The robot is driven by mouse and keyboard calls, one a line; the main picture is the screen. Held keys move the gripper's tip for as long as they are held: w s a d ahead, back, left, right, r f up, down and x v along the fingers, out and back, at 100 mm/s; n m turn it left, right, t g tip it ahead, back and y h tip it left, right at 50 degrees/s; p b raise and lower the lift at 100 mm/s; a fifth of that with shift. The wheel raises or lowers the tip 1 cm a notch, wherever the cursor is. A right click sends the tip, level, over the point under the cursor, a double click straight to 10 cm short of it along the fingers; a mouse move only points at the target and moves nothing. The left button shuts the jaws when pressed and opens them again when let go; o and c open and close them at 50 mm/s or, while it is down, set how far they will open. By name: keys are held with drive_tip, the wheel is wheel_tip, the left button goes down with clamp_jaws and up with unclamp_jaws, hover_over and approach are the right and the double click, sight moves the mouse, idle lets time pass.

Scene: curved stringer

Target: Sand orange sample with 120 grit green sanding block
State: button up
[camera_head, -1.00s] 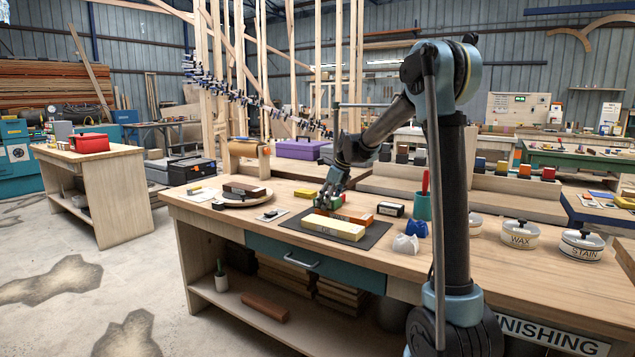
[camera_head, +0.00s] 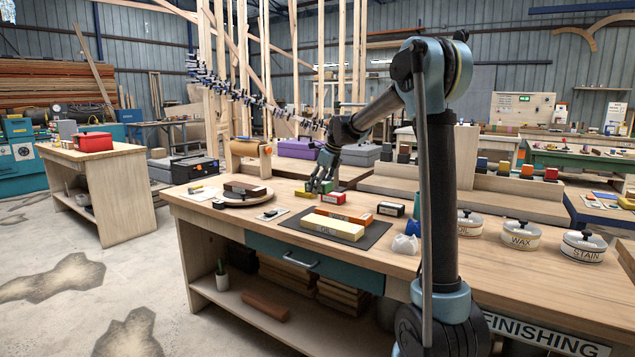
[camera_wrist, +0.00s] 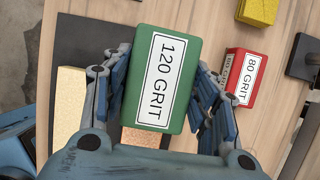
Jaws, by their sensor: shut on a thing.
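My gripper (camera_wrist: 160,95) is shut on the green 120 grit sanding block (camera_wrist: 163,75), with fingers on both sides and the label facing the wrist camera. In the head view my gripper (camera_head: 321,184) is over the bench, behind the dark mat; the green block is small and partly hidden there. A long orange-brown block (camera_head: 345,215) also lies on the mat.
A red 80 grit block (camera_wrist: 246,77) lies right of my gripper, with a yellow block (camera_wrist: 258,10) farther off. A cream block (camera_head: 333,227) is on the dark mat (camera_head: 371,235). Wax (camera_head: 520,240) and stain (camera_head: 583,250) tins stand at right. Bare bench shows at front right.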

drive_tip(key=shift+r, duration=1.15)
drive_tip(key=shift+f, duration=0.1)
